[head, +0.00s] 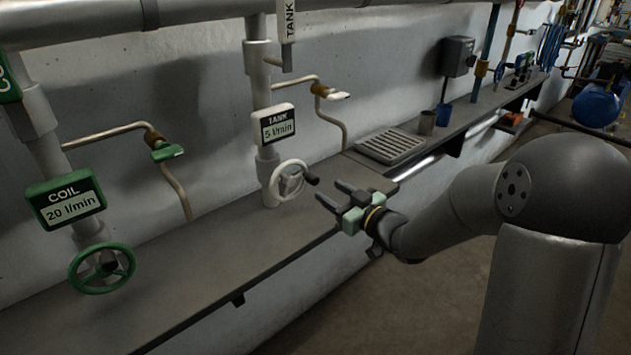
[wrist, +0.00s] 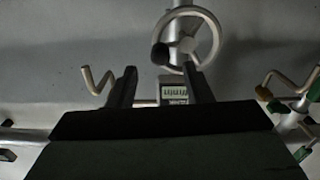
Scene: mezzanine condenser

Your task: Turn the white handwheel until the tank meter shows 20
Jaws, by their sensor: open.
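The white handwheel (head: 289,181) sits on the white tank pipe, with a dark knob on its rim at the right in the head view. The tank meter (head: 278,124) above it reads 5 l/min. My gripper (head: 328,194) is open and empty, just right of the handwheel and apart from it in the head view. In the wrist view the handwheel (wrist: 187,36) shows at the top, beyond the fingers of my gripper (wrist: 160,85), with its dark knob toward me. The tank meter (wrist: 173,90) shows between the fingers there, its reading too small to make out.
Left of the tank pipe are a green handwheel (head: 102,268) and a coil meter (head: 66,200) reading 20 l/min. The ledge below the tank wheel is clear.

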